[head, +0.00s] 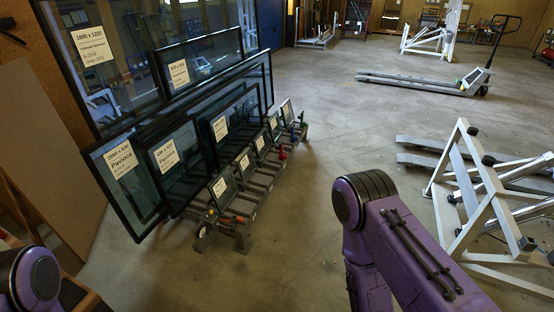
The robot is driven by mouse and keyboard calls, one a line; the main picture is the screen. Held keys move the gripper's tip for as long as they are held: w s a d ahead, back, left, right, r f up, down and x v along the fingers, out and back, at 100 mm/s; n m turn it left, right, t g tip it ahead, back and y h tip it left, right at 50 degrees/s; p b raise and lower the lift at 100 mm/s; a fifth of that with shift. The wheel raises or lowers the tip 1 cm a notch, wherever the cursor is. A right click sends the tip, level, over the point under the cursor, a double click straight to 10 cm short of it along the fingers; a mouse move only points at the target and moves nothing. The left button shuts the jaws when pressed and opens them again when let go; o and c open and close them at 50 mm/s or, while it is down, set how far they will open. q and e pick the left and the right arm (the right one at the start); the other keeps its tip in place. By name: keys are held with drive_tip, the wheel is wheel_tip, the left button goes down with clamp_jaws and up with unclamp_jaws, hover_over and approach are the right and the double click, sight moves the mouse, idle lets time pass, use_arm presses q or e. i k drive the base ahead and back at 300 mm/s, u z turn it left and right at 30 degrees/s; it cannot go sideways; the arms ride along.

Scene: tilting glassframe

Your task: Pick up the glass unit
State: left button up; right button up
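Several dark-framed glass units with paper labels lean in a row at the left. A large one (120,95) stands at the back, with a wide one (200,58) in front of its upper part. Nearer ones include a tall unit labelled Pavloca (140,205), one beside it (178,185) and one further right (232,143). Small labelled panes (219,187) stand along the front on a low rack (245,225). I cannot tell which unit the task means. Purple links of both my arms show at the bottom, but neither gripper is in view.
A white A-frame stand (480,195) is at the right, with flat metal forks (430,143) behind it. A pallet truck (425,82) stands further back. Brown boards (45,160) line the left edge. The concrete floor (335,110) in the middle is clear.

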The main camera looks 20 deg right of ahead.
sight(245, 164)
drive_tip(key=z, duration=0.3)
drive_tip(key=i, duration=0.9)
drive_tip(key=z, duration=0.9)
drive_tip(key=k, duration=1.1)
drive_tip(key=z, duration=1.1)
drive_tip(key=i, duration=0.65)
drive_tip(key=u, duration=0.5)
drive_tip(key=i, duration=2.35)
drive_tip(key=u, duration=0.85)
drive_tip(key=i, duration=1.05)
drive_tip(key=u, duration=1.9)
drive_tip(key=i, duration=0.9)
drive_tip(key=u, duration=0.85)
drive_tip(key=i, duration=0.5)
drive_tip(key=z, duration=0.05)
